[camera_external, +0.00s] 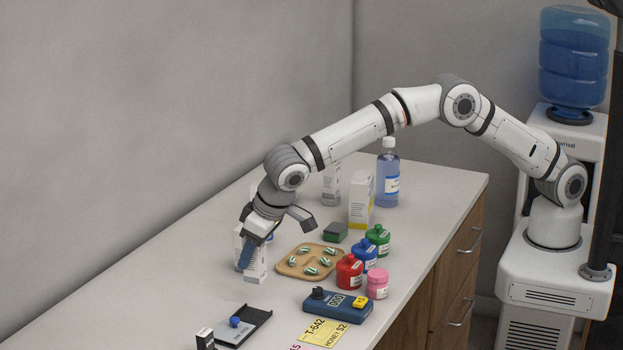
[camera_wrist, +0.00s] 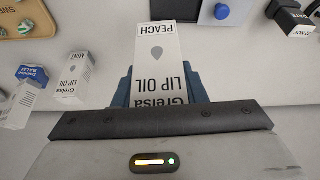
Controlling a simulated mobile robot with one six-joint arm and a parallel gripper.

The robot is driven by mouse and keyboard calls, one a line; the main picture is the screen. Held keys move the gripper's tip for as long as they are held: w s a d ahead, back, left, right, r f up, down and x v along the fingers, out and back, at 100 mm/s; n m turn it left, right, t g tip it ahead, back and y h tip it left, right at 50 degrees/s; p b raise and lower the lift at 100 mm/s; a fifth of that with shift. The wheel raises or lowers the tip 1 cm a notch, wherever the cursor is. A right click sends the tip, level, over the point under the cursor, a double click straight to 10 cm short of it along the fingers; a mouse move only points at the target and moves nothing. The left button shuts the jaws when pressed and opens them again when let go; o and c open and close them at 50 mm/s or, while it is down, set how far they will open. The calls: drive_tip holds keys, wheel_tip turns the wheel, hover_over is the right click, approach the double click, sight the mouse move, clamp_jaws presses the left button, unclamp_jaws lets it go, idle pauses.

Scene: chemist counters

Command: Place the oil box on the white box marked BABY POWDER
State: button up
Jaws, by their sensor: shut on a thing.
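My gripper (camera_external: 250,256) points down near the left of the counter. In the wrist view its blue fingers (camera_wrist: 158,88) are shut on a white box reading Greisa LIP OIL PEACH (camera_wrist: 160,50). In the external view this oil box (camera_external: 257,268) shows below the fingers, close to the counter top; I cannot tell if it touches. A tall white and yellow box (camera_external: 361,202) stands upright at the back right. A paler white item (camera_external: 331,186) stands to its left. Their print is too small to read, so I cannot tell which is marked BABY POWDER.
A second lip oil box, MINT (camera_wrist: 75,80), stands near the held one. A tan pill tray (camera_external: 290,270), red (camera_external: 349,272), blue and green jars, a pink jar (camera_external: 377,284) and a blue device (camera_external: 338,306) crowd the front right. The counter (camera_external: 150,300) is clear at left.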

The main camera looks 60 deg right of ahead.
wheel_tip(320, 180, up, 2)
drive_tip(key=shift+r, duration=0.1)
drive_tip(key=shift+w+d+r, duration=0.1)
drive_tip(key=shift+w+d, duration=0.05)
drive_tip(key=shift+d, duration=0.1)
drive_tip(key=w+d+r+m, duration=0.1)
drive_tip(key=w+d+r, duration=0.1)
drive_tip(key=d, duration=0.4)
drive_tip(key=w+d+r, duration=0.2)
drive_tip(key=w+d, duration=0.1)
drive_tip(key=d, duration=0.3)
wheel_tip(320, 180, up, 7)
drive_tip(key=m+h+b, duration=0.1)
drive_tip(key=m+h, duration=0.1)
drive_tip(key=m, duration=0.3)
hover_over(360, 177)
wheel_tip(360, 177, down, 9)
drive_tip(key=shift+d+f+p, duration=0.1)
drive_tip(key=shift+p, duration=0.3)
